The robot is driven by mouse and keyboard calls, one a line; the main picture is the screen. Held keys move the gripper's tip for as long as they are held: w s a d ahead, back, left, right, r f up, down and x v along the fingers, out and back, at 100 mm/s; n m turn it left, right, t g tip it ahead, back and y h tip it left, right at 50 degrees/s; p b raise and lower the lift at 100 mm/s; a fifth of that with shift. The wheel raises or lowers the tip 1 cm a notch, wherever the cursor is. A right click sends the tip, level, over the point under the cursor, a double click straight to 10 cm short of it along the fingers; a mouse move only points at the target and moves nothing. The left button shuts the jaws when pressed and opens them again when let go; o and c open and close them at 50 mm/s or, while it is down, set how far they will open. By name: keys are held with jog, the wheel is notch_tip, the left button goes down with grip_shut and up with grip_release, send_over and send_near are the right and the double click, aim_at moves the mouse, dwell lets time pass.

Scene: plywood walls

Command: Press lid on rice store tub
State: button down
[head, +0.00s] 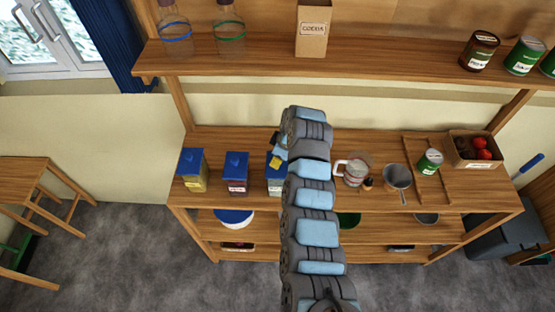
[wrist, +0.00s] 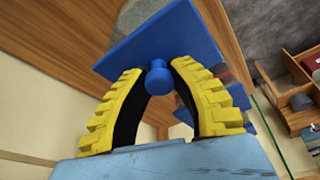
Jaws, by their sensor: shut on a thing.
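Three square tubs stand in a row on the left of the shelf unit's top board in the head view: the left tub (head: 194,182), the middle tub (head: 236,186) and the right tub (head: 274,187). Blue lids show on top of them. Their labels are too small to read, so I cannot tell which is the rice tub. My gripper (head: 280,153) is at the right tub, partly hidden by my arm. In the wrist view my yellow-fingered gripper (wrist: 157,70) is shut on the round knob of a blue lid (wrist: 165,40). I cannot tell whether this lid is seated.
To the right of my arm are a glass jar (head: 353,170), a grey pot (head: 397,178), a green tin (head: 429,161) and a box of red items (head: 474,150). An upper shelf (head: 260,66) with bottles and a carton runs above.

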jog(key=shift+c, duration=1.8)
grip_release()
jog(key=shift+r, duration=0.1)
jog(key=shift+r+p, duration=0.55)
jog(key=shift+r, duration=3.3)
grip_shut()
